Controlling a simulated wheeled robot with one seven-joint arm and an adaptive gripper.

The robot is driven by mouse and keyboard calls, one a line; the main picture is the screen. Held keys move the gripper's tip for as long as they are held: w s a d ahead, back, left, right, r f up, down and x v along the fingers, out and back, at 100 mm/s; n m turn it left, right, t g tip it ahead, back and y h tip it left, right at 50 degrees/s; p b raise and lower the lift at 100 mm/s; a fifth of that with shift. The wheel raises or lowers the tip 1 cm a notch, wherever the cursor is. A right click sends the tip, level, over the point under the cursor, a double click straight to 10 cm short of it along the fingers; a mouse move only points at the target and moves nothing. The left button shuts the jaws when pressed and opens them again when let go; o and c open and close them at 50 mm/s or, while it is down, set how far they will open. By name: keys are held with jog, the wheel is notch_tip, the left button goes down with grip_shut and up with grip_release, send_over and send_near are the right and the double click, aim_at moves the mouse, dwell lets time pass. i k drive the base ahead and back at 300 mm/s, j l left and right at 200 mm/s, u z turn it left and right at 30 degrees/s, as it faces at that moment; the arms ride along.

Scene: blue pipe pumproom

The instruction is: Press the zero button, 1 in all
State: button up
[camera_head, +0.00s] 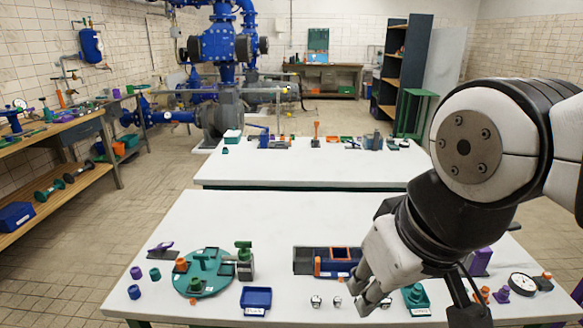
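I cannot make out a marked zero button; the labels are too small to read. My gripper (362,293) hangs low over the front table, pointing down and left, with its two grey fingertips apart and nothing seen between them. Small pale labelled blocks (316,301) stand on the table just left of the fingertips. My arm hides part of the table's right side.
The white front table (225,217) also bears a teal round plate with fittings (202,285), a blue tray (256,299), a dark blue box with orange parts (327,261) and a teal holder (416,299). Its middle back is clear. A second white table (300,175) stands behind.

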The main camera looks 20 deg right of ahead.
aim_at(545, 275)
jog(key=z, duration=1.25)
jog(key=i+l+z, duration=0.15)
jog(key=z, duration=0.3)
jog(key=k+l, duration=0.1)
jog(key=k, duration=0.5)
